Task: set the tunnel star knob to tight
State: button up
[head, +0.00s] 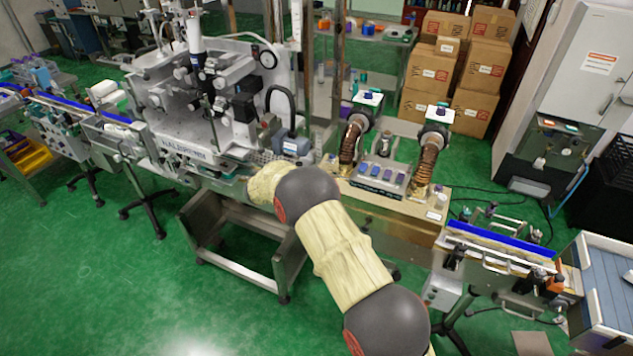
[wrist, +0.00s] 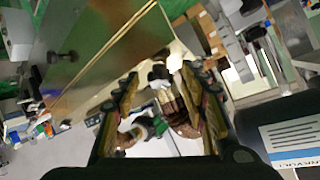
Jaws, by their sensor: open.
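In the wrist view, my gripper (wrist: 162,95) is open, with one finger on each side of the picture's middle. A reflective brass-coloured panel (wrist: 105,50) with a tan edge fills the upper left. A small dark knob (wrist: 62,57) stands out from this panel, left of my gripper and apart from it. It may be the star knob; its shape and setting are too small to read. In the head view, the tan tunnel housing (head: 400,207) carries two copper hoses (head: 349,143). My arm covers part of its front, and my gripper is hidden there.
A labelling machine (head: 190,110) stands left of the tunnel, with an empty metal stand (head: 200,235) in front. A conveyor with blue rails (head: 500,240) stands at the right. Stacked cartons (head: 460,70) are behind. Green floor (head: 110,290) is clear at the lower left.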

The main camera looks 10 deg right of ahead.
jog(key=v, duration=1.1)
jog(key=shift+s+a, duration=0.15)
jog(key=shift+a, duration=0.2)
jog(key=shift+r, duration=0.1)
